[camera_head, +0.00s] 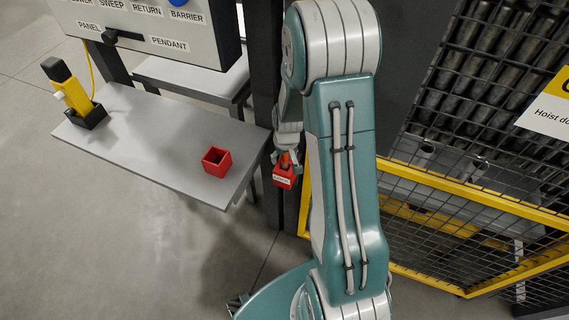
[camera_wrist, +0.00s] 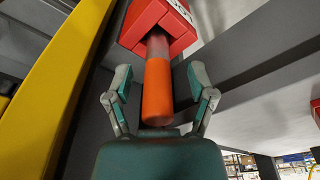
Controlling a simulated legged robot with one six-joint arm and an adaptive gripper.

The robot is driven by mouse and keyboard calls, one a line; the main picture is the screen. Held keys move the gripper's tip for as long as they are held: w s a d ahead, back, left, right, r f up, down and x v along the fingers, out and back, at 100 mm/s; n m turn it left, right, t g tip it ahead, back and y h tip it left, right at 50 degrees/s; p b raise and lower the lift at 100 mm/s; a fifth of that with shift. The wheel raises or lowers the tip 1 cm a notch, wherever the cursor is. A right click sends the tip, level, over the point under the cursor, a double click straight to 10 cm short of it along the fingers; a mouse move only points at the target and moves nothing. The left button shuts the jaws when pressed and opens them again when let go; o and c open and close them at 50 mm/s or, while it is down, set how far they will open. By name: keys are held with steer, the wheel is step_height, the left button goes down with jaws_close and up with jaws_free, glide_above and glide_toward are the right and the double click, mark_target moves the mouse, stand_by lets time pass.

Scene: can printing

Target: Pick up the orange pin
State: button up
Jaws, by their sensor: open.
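The orange pin (camera_wrist: 158,92) shows in the wrist view, with its upper end inside a red block-shaped holder (camera_wrist: 150,22). My gripper (camera_wrist: 157,85) is open, with one finger on each side of the pin. Gaps show between the fingers and the pin. In the head view the pin (camera_head: 286,160) is a small orange patch by the red holder (camera_head: 284,181), which carries a white label. My gripper (camera_head: 287,155) is there beside the dark post, partly hidden by my own arm.
A grey shelf (camera_head: 150,135) at left carries an open red box (camera_head: 216,162) and a yellow pendant (camera_head: 74,95) in a black holder. A control panel (camera_head: 150,30) hangs above. Yellow-framed mesh fencing (camera_head: 480,200) stands at right. A dark post (camera_head: 265,90) runs close to my gripper.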

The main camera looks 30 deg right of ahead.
steer(key=shift+d, duration=0.1)
jaws_close()
